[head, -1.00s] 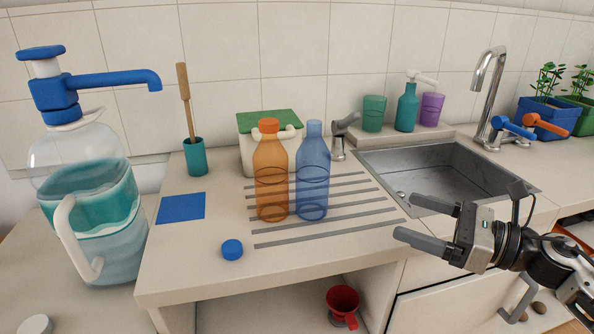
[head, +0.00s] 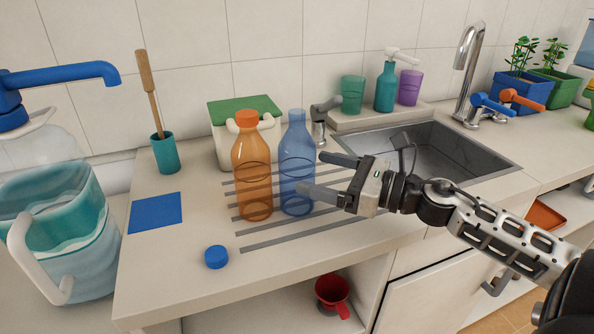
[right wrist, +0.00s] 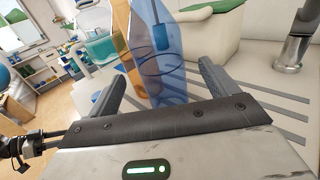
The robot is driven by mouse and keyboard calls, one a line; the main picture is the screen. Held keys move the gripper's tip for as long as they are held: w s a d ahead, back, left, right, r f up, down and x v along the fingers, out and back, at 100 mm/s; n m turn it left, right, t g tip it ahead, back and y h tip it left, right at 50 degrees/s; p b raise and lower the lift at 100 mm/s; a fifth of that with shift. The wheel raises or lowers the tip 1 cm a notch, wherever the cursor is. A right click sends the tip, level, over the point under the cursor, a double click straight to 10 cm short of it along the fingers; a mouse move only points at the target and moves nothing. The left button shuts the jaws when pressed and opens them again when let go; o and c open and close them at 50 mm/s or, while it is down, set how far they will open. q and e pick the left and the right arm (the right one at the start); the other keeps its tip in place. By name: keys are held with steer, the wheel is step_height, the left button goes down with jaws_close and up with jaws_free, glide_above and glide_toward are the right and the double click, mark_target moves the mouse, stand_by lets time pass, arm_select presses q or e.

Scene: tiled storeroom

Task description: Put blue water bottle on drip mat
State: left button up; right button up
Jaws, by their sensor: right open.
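The translucent blue water bottle (head: 297,155) stands upright on the grooved drainboard and shows no separate cap. The flat blue square (head: 155,212), which looks like the drip mat, lies bare on the counter at the left. My right gripper (head: 311,172) is open at the blue bottle's right side, fingers pointing left. In the head view the nearer fingertip overlaps the bottle's right edge. In the right wrist view the bottle (right wrist: 158,75) appears between the two spread fingers; I cannot tell whether they touch it. My left gripper is not in view.
An orange bottle (head: 252,170) stands close on the blue bottle's left. A blue cap (head: 216,257) lies near the counter's front edge. A white bin with a green lid (head: 245,110) stands behind, the sink (head: 440,150) at the right.

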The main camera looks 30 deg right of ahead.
mark_target(297, 167)
steer(key=shift+p+x, duration=0.45)
steer(key=shift+x, duration=2.2)
steer(key=shift+f, duration=0.2)
steer(key=c, duration=1.1)
steer(key=shift+c, duration=0.3)
steer(key=shift+r, duration=0.1)
